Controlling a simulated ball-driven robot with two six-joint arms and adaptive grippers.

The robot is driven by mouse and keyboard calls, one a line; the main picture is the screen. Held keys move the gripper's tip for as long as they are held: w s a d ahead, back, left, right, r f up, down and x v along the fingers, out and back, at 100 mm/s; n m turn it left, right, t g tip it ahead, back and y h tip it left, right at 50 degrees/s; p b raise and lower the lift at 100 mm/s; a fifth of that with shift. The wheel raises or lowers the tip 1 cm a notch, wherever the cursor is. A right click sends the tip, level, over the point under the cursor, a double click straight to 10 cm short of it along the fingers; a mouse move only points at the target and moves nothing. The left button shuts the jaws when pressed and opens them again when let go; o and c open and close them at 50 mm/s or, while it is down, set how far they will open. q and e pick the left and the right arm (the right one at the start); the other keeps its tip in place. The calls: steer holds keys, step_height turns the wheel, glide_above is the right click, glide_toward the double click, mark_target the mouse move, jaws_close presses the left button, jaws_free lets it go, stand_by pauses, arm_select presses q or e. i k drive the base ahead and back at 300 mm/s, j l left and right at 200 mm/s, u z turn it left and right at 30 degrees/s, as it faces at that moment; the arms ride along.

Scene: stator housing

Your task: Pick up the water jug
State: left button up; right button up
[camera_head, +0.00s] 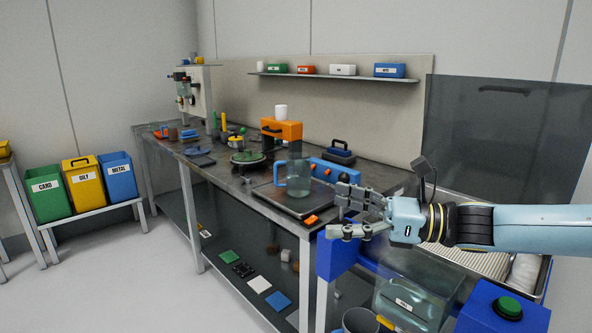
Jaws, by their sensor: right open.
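The water jug (299,180) looks like a clear, bluish cylinder with a blue handle on its left side. It stands upright on a dark flat plate (290,205) on the workbench, below an orange-topped device (282,129). My right gripper (337,211) reaches in from the right, at the bench's front right corner. Its fingers are spread apart and empty, pointing left towards the jug. It appears to be to the right of the jug and apart from it. My left gripper is not in view.
A blue long-shaped tool or case (334,172) lies behind the jug. A shelf (335,76) with small boxes hangs on the back panel.

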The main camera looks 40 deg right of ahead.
mark_target(298, 184)
steer(key=i+l, duration=0.4)
steer(key=l, duration=0.15)
steer(key=i+l, duration=0.8)
steer(key=l, duration=0.25)
